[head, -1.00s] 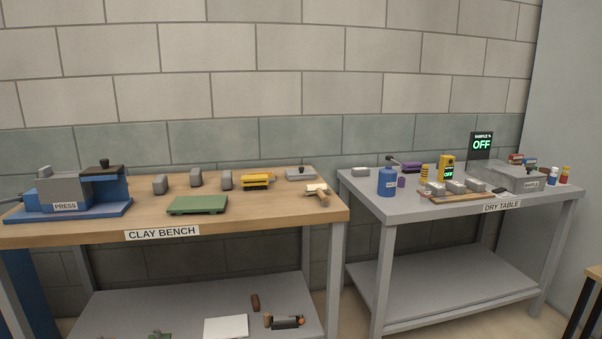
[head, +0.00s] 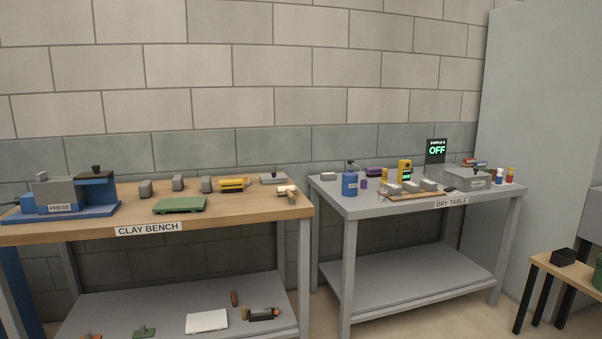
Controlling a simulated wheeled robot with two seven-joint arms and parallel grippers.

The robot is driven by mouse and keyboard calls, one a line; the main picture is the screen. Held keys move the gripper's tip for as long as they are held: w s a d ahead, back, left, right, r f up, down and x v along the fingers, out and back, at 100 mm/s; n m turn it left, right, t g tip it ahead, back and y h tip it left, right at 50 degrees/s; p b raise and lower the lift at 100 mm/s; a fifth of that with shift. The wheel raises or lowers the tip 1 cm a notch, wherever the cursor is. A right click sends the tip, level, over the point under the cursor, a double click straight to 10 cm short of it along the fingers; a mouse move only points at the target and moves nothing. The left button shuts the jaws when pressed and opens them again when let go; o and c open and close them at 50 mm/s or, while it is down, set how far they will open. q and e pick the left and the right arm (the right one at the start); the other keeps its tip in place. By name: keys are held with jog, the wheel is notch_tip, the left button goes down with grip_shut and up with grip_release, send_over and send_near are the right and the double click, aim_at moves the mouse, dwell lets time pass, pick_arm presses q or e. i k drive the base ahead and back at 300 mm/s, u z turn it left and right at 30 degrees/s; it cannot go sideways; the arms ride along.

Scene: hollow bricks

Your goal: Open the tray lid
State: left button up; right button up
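Two grey lidded things with dark knobs are in the head view, and I cannot tell which one is the tray. One is a grey box (head: 468,180) with a small label, at the back right of the dry table; its lid looks shut. The other is a low, flat grey piece (head: 273,180) at the back right corner of the clay bench; whether it has a separate lid is too small to tell. Neither of my grippers is in view.
The clay bench (head: 255,207) holds a blue press (head: 62,207), grey bricks and a green plate (head: 180,205). The dry table (head: 345,202) holds a blue bottle (head: 349,185), a yellow meter and an OFF display (head: 437,152). A wooden stand (head: 545,262) is at right.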

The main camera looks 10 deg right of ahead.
aim_at(273, 176)
jog(key=z, duration=0.9)
jog(key=i, duration=2)
jog(key=u, duration=0.55)
